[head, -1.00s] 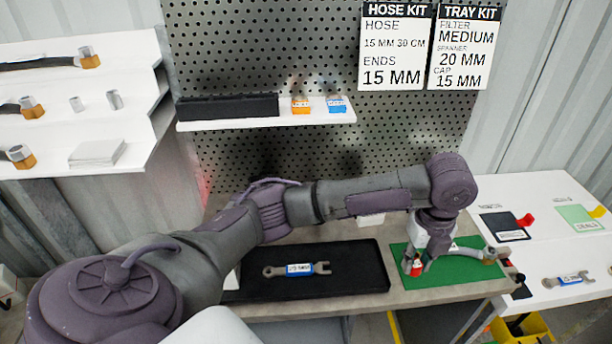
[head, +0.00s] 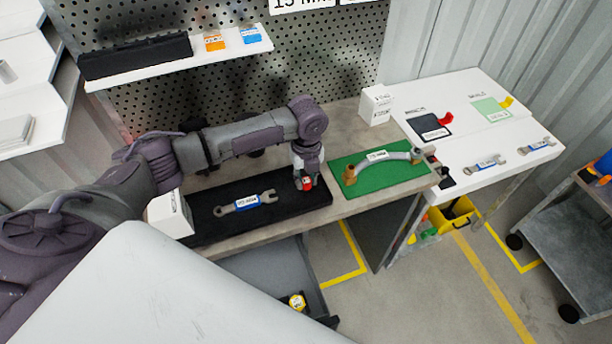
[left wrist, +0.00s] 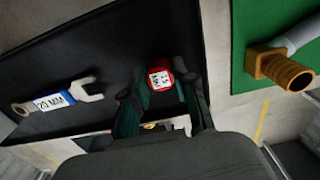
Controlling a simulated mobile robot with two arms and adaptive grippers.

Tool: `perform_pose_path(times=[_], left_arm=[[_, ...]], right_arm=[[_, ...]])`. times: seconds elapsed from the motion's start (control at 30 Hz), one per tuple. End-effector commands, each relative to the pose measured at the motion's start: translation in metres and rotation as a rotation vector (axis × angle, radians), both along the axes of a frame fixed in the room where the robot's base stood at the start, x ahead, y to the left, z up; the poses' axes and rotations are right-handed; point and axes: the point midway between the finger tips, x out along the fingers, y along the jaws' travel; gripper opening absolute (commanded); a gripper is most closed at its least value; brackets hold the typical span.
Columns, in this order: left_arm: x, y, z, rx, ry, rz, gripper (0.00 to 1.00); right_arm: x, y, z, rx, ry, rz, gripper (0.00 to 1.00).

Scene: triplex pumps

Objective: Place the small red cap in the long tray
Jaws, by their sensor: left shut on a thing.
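The small red cap (head: 307,183) is between the fingers of my left gripper (head: 304,178), above the right part of the long black tray (head: 283,185). In the left wrist view the cap (left wrist: 159,76) shows its white label and my left gripper (left wrist: 160,95) is shut on it. The tray (left wrist: 110,55) lies behind it, and I cannot tell whether the cap touches it. A spanner (head: 245,203) with a blue and white label lies in the tray, left of the gripper. My right gripper is not in view.
A green mat (head: 390,178) with a hose (head: 385,163) lies right of the tray. A white box (head: 376,104) stands behind the mat. A white side table (head: 470,125) with spanners and cards is at the right. A shelf (head: 180,62) hangs above.

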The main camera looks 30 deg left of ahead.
Motion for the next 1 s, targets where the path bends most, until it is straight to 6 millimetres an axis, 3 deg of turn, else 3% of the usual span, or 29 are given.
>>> perform_pose_path(times=[0.43, 0.47, 0.6, 1.0], left_arm=[[0.0001, -0.0002, -0.0091, -0.001, -0.001, 0.001, 0.14], [0.0003, -0.0002, -0.0086, -0.001, -0.001, 0.001, 0.31], [0.0002, -0.0002, -0.0083, 0.000, -0.001, 0.001, 0.53], [0.0011, 0.0000, -0.0004, -0.001, -0.004, 0.001, 0.53]], right_arm=[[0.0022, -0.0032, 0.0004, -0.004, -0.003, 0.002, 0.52], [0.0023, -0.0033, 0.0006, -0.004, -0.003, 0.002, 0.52], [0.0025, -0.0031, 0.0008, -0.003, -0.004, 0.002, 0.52], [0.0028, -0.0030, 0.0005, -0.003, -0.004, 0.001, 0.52]])
